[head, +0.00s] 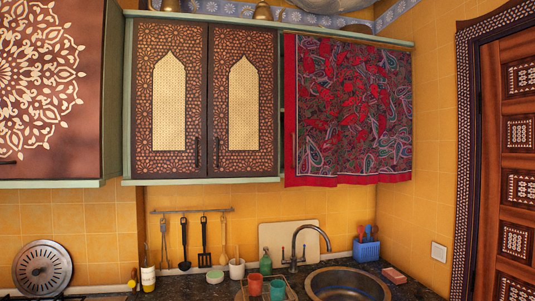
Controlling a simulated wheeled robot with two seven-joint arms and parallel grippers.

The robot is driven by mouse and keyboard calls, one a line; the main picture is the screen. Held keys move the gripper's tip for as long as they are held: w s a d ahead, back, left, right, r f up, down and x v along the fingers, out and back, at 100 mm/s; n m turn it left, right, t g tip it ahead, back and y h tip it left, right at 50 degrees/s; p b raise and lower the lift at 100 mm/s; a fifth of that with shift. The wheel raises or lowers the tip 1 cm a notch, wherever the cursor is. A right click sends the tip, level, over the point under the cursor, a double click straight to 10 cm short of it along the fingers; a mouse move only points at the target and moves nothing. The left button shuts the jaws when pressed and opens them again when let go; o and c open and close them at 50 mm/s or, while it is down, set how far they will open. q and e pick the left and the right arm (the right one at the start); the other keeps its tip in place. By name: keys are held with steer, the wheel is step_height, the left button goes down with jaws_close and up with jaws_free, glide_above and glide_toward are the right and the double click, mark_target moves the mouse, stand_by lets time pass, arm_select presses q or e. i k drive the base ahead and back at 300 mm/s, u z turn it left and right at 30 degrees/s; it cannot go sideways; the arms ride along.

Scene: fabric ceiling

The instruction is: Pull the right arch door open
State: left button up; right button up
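The right arch door (243,102) is on the upper wall cabinet in the middle of the head view. It is dark brown with an orange lattice pattern and a cream pointed-arch panel. It looks shut, flush beside the left arch door (169,102). Its dark upright handle (217,152) is low on its left edge, close to the left door's handle (196,153). Neither of my grippers shows in this view.
A red paisley cloth (347,110) hangs just right of the door. A brown cabinet (50,90) with a white mandala is at left. Below are hanging utensils (204,235), a faucet (297,250), a sink (347,285) and cups (277,289). The space before the door looks clear.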

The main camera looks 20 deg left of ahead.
mark_target(243, 89)
steer(key=z, duration=0.2)
steer(key=i, duration=1.05)
steer(key=u, duration=0.05)
